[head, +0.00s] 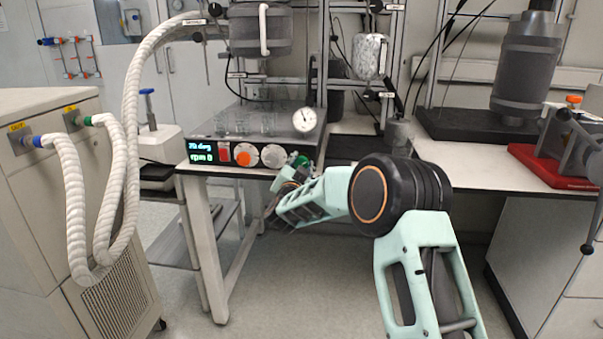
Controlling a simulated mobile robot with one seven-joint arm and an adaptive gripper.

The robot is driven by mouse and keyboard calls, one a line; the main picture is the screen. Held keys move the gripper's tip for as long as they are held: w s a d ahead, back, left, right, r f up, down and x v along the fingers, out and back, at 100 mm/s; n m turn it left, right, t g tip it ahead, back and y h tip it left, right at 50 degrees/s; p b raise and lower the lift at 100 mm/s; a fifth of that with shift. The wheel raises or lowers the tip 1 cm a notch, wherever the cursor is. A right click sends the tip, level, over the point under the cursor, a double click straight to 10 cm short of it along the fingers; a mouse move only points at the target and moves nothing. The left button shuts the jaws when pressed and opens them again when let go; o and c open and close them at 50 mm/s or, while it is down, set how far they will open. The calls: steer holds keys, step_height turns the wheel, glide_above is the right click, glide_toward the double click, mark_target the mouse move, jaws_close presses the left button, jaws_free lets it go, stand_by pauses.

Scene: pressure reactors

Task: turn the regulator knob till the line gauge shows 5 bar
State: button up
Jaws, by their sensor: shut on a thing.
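A round white line gauge (305,120) stands above the front right corner of the hotplate unit. Its dark needle shows, but the scale is too small to read. Just below it is a small green part (301,160), which looks like the regulator knob, partly hidden by my wrist. My gripper (295,168) is at this green part and appears shut on it. The fingertips are small and mostly hidden, so the exact grip is unclear. My pale green arm reaches in from the lower right.
The hotplate unit (233,153) has a lit display, dials and glassware on top. A thick white hose (131,150) hangs at left beside a beige cabinet (38,215). Metal frame posts and a reactor vessel (262,32) stand behind.

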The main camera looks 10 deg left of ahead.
steer(key=shift+m+b, duration=1.4)
steer(key=shift+m, duration=0.2)
steer(key=o, duration=1.2)
steer(key=shift+s, duration=0.1)
steer(key=s, duration=1.2)
steer(key=shift+a, duration=0.2)
steer(key=shift+w+r, duration=0.1)
